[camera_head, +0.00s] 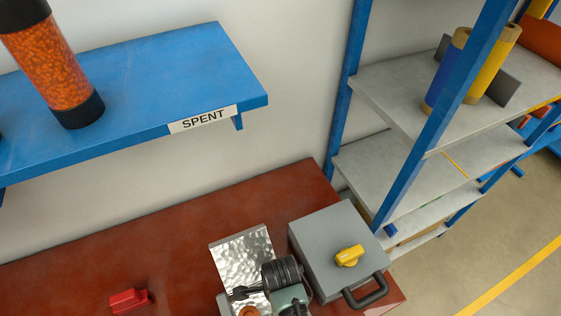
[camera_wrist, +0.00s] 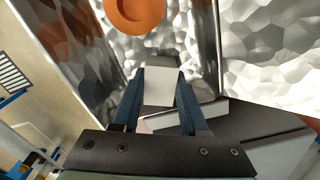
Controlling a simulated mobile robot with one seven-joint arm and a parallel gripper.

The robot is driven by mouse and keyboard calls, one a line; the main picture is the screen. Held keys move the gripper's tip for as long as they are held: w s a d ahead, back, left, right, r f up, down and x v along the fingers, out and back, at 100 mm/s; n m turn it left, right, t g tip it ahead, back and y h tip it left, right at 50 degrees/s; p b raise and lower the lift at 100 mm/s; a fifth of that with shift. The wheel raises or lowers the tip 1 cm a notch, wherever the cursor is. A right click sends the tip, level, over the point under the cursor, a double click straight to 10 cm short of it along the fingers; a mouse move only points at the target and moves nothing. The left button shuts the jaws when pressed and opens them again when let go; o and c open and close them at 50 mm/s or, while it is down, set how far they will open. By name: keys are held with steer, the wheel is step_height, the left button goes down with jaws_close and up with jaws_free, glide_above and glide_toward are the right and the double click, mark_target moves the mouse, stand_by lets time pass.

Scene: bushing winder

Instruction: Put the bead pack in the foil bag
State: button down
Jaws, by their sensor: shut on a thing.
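Foil lies behind and around the block. I cannot tell whether it touches the bag. In the head view my gripper hides the held thing.
A grey case (camera_head: 335,235) with a yellow knob stands right of the bag. A red object (camera_head: 130,300) lies left. A blue shelf (camera_head: 180,75) labelled SPENT holds an orange bead column (camera_head: 50,70). The bench's back left is clear.

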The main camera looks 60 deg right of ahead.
steer(key=shift+w+f, duration=0.1)
steer(key=shift+f, duration=0.4)
steer(key=shift+f, duration=0.25)
steer(key=shift+c, duration=2.2)
jaws_free()
steer(key=shift+r, duration=0.1)
step_height(320, 180, up, 12)
steer(key=shift+r+b, duration=0.2)
steer(key=shift+b, duration=0.1)
